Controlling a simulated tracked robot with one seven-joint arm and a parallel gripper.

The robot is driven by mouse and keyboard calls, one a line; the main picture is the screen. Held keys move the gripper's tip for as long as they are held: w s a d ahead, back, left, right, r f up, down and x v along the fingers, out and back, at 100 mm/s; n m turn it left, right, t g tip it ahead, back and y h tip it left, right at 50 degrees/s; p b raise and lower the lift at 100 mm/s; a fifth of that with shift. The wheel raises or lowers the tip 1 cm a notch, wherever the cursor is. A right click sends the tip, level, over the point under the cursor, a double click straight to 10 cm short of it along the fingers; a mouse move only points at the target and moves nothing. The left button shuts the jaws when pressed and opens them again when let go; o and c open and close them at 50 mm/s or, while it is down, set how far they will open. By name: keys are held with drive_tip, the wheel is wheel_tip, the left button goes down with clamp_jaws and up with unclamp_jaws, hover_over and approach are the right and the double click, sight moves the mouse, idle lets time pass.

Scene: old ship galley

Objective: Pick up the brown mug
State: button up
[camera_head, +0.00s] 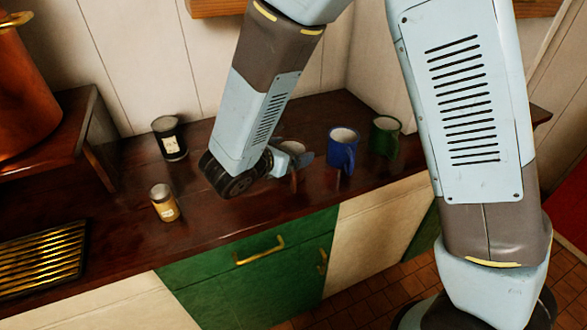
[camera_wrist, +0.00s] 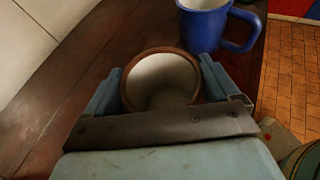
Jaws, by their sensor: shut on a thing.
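The brown mug (camera_wrist: 160,52) shows in the wrist view as a brown rim with a white inside, between my two fingers. My gripper (camera_wrist: 160,85) is shut on it, one finger on each side. In the head view the mug (camera_head: 293,147) is mostly hidden behind my wrist and gripper (camera_head: 296,160). The mug looks upright. I cannot tell whether its base touches the counter. Its handle is not clearly seen.
A blue mug (camera_head: 342,150) stands just right of the brown one, with a green mug (camera_head: 385,138) beyond. A black jar (camera_head: 169,138) and a small tan-labelled jar (camera_head: 164,203) stand to the left on the dark wooden counter (camera_head: 230,218). A wall runs behind.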

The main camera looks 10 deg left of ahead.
drive_tip(key=c, duration=0.4)
